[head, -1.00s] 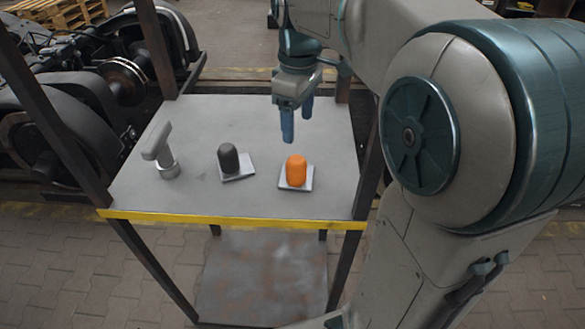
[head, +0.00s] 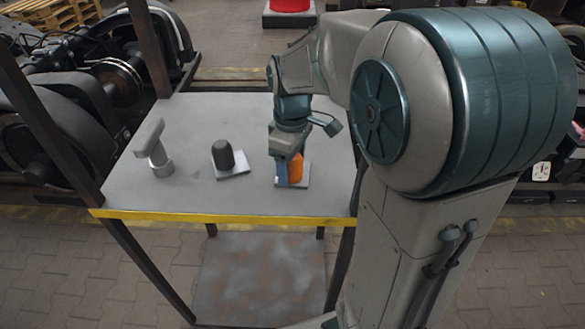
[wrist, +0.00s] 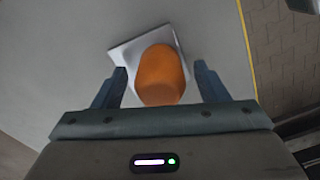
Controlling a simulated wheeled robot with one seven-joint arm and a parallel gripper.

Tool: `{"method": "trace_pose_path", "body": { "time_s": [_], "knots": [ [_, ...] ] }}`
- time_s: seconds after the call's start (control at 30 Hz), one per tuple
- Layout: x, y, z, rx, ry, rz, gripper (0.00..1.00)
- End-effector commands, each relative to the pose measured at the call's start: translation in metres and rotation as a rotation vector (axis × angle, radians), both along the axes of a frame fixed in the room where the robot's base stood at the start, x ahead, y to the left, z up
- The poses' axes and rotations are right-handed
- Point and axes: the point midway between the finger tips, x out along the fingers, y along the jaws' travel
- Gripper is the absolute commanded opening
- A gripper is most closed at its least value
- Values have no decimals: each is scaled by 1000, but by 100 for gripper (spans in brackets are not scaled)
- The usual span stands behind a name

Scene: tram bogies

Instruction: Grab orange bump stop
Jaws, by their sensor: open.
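The orange bump stop (head: 296,168) stands on a light square plate (head: 306,180) on the grey table, partly hidden behind my gripper in the head view. In the wrist view the orange bump stop (wrist: 160,75) sits between the two fingers, with its plate (wrist: 122,54) beneath. My gripper (head: 288,168) points down over it. The wrist view shows my gripper (wrist: 161,82) open, with a gap between each finger and the bump stop.
A dark grey bump stop (head: 222,155) on its own plate and a grey T-shaped piece (head: 155,152) stand to the left. Dark posts (head: 150,45) rise at the table's corners. The table's front edge (head: 200,219) is yellow.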

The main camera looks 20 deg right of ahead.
Motion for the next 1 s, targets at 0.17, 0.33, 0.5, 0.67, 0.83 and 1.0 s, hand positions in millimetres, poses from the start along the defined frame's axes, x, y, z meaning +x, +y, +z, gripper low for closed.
{"method": "trace_pose_path", "body": {
  "time_s": [0.17, 0.33, 0.5, 0.67, 0.83, 1.0],
  "knots": [
    [0, 0, 0, 0, -1, 0, 67],
    [0, 0, 1, 0, -1, 0, 20],
    [0, 0, 1, -1, -2, 0, 11],
    [1, 0, 4, 0, -3, 0, 12],
    [1, 0, 29, 0, -8, 1, 12],
    [1, 0, 65, 0, -8, 1, 12]
  ]
}}
